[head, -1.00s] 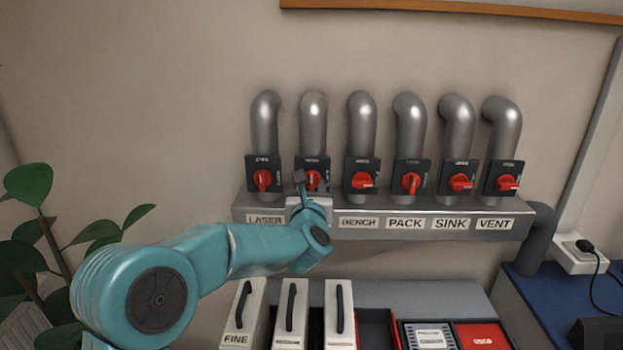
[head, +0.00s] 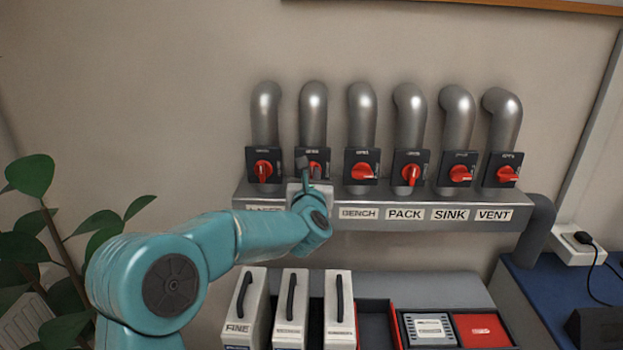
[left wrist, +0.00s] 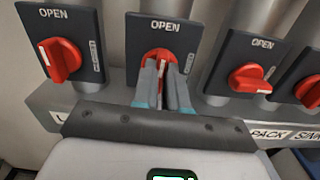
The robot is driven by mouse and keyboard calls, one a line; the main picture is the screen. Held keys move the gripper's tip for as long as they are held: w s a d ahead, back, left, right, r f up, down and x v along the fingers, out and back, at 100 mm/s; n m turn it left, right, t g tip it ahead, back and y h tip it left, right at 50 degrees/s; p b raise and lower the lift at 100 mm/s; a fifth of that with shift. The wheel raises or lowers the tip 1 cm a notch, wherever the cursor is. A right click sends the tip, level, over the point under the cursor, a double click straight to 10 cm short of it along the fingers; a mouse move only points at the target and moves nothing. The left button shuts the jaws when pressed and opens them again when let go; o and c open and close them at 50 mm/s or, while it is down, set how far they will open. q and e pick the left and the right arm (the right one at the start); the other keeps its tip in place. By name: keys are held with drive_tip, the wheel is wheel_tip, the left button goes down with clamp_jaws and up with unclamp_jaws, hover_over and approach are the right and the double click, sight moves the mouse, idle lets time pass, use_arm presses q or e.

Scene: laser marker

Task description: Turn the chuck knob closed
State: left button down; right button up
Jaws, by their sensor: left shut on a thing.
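A row of red rotary knobs on dark plates sits on a grey manifold under metal pipes. My left gripper (head: 308,170) is at the second knob from the left (head: 316,169), and its arm covers that knob's label. In the left wrist view, the gripper's fingers (left wrist: 164,84) stand on either side of this red knob's (left wrist: 158,54) grip and are shut on it. The plate above it reads OPEN. The fingers hide most of the grip, so its exact angle is unclear; it looks roughly upright. My right gripper is not in view.
The leftmost knob (head: 263,171) stands close on the left, and the BENCH knob (head: 363,172), turned sideways, on the right. Below are several white cases with black handles (head: 291,300). A plant (head: 40,235) is at the left; a blue surface (head: 545,290) at the right.

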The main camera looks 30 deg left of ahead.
use_arm(q)
drive_tip(key=shift+f+m+b, duration=0.1)
drive_tip(key=shift+m+b, duration=0.85)
drive_tip(key=shift+m, duration=0.05)
drive_tip(key=m, duration=0.5)
drive_tip(key=m+b, duration=0.1)
drive_tip(key=m, duration=0.9)
drive_tip(key=shift+w+d, duration=0.1)
drive_tip(key=shift+d, duration=0.15)
drive_tip(key=shift+f+m, duration=0.15)
drive_tip(key=shift+m, duration=0.25)
drive_tip(key=c, duration=1.2)
unclamp_jaws()
drive_tip(key=shift+o, duration=0.2)
drive_tip(key=b+v, duration=0.3)
drive_tip(key=v, duration=1.3)
drive_tip(key=shift+d, duration=0.2)
